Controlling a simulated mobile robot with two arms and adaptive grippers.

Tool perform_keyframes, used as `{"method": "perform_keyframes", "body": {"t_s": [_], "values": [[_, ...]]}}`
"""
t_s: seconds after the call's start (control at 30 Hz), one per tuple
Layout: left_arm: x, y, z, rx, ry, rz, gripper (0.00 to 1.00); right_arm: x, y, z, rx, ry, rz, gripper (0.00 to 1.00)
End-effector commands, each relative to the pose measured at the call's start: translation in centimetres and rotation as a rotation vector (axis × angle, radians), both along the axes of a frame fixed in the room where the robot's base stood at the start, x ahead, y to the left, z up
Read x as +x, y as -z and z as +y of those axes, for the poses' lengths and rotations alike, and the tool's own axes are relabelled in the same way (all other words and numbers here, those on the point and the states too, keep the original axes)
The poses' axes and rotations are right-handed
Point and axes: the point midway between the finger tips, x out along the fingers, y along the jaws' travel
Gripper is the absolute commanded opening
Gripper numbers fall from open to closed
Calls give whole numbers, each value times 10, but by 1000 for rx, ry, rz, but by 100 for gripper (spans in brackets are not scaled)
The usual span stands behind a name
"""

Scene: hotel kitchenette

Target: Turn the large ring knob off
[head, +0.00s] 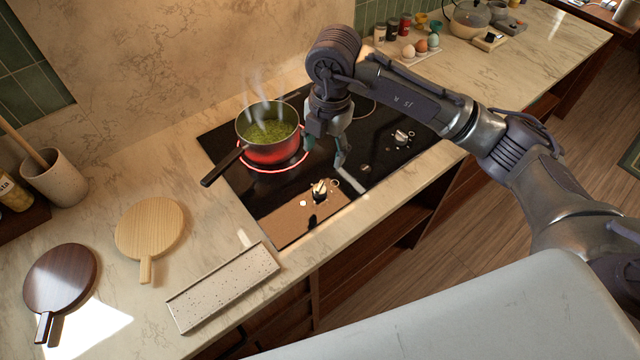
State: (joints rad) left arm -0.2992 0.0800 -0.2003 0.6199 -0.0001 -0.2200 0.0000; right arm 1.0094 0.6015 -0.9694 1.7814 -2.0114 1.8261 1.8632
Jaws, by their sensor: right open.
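A black glass cooktop (268,198) is set in the counter. A red pot (268,150) with green contents sits on a large ring that glows red and steams. One knob (320,189) is near the cooktop's front left, with small round marks around it. Another knob (402,137) is at the right, and a small dark round control (365,168) is between them. I cannot read which is the large ring's knob. My right gripper (326,155) is open and empty, pointing down above the cooktop just right of the pot, apart from the knobs. My left gripper is not in view.
The pot's black handle (222,167) sticks out toward the front left. Two round boards, one light (149,228) and one dark (60,278), and a speckled tray (222,287) lie on the left counter. Eggs (421,46), jars and a kettle (467,20) stand at the back right.

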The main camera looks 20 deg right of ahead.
Motion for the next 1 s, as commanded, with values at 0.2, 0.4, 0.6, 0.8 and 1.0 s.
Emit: {"method": "perform_keyframes", "body": {"t_s": [0.2, 0.4, 0.6, 0.8, 1.0], "values": [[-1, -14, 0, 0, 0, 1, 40, 0, 34, 2, 0, 0, 8, 61], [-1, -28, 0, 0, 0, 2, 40, 2, 78, 5, 2, -2, 8, 61], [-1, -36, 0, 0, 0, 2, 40, 5, 112, 7, 3, -3, 5, 61], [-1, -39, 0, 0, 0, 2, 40, 6, 130, 7, 4, -4, 2, 61], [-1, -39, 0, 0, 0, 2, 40, 7, 133, 7, 4, -5, 2, 61]]}}
